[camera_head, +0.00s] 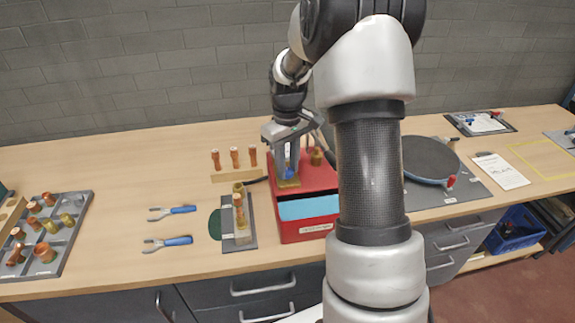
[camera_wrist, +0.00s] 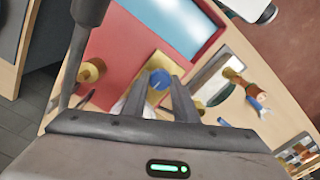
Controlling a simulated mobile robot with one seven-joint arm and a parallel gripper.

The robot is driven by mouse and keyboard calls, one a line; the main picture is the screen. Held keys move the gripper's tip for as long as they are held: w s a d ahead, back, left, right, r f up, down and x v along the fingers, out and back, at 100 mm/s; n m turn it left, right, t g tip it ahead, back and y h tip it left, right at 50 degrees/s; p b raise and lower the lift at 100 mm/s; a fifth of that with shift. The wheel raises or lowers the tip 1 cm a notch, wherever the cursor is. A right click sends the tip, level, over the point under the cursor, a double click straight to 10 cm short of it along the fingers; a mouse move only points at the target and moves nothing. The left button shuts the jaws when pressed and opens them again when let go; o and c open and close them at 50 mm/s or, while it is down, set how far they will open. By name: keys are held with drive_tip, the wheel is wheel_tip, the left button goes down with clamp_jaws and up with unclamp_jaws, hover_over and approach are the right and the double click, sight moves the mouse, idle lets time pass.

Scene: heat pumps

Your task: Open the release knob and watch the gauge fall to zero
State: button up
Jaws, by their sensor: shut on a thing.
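A red box (camera_head: 320,178) stands near the middle of the bench. A blue knob (camera_head: 289,174) sits over a yellowish plate on its top. The knob also shows in the wrist view (camera_wrist: 160,79), between the fingertips. My gripper (camera_head: 287,172) points down over the box and is shut on the blue knob; its fingers show in the wrist view (camera_wrist: 161,84). Fingers hide part of the knob. I cannot make out a gauge face or its reading. A brass fitting (camera_head: 316,157) stands on the box, and it shows in the wrist view (camera_wrist: 92,70).
A grey stand (camera_head: 240,236) with a copper part is just left of the box. Two blue-handled pliers (camera_head: 178,240) lie farther left, near a grey tray (camera_head: 75,215) of fittings. A round dark scale (camera_head: 430,160) is right of my arm.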

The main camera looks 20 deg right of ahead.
sight(287, 171)
idle(0.4)
drive_tip(key=o, duration=0.8)
drive_tip(key=shift+r, duration=0.1)
wheel_tip(287, 171, up, 17)
drive_tip(key=shift+r, duration=0.15)
